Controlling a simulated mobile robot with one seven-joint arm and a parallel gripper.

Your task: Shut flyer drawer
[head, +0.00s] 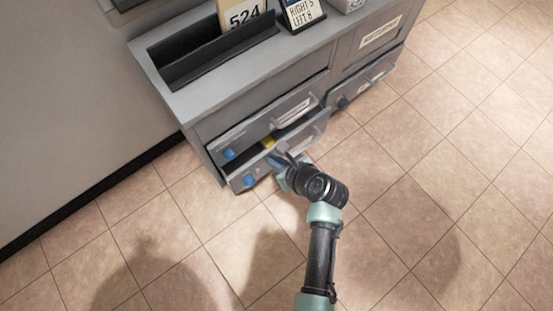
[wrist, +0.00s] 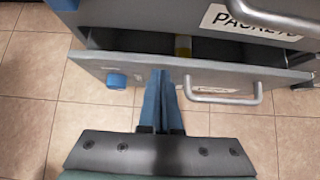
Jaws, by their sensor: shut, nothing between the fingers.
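A grey drawer (wrist: 138,65) under the one labelled PACKETS stands partly open, with a gap above its front in the wrist view. It also shows low on the cabinet in the head view (head: 262,166). Its front has a blue knob (wrist: 117,81) at left and a bar handle (wrist: 222,97) at right. Whether its label reads flyer cannot be read. Something yellow (wrist: 183,46) shows inside it. My gripper (wrist: 165,76) is shut and empty, its blue fingers at the drawer front between knob and handle. Whether the fingertips touch the front cannot be told.
The PACKETS drawer (wrist: 205,17) above has its own protruding handle. The grey cabinet (head: 195,105) carries a black tray (head: 215,55), a 524 card (head: 243,16) and a small sign (head: 302,12) on top. The tiled floor (head: 450,200) in front is clear.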

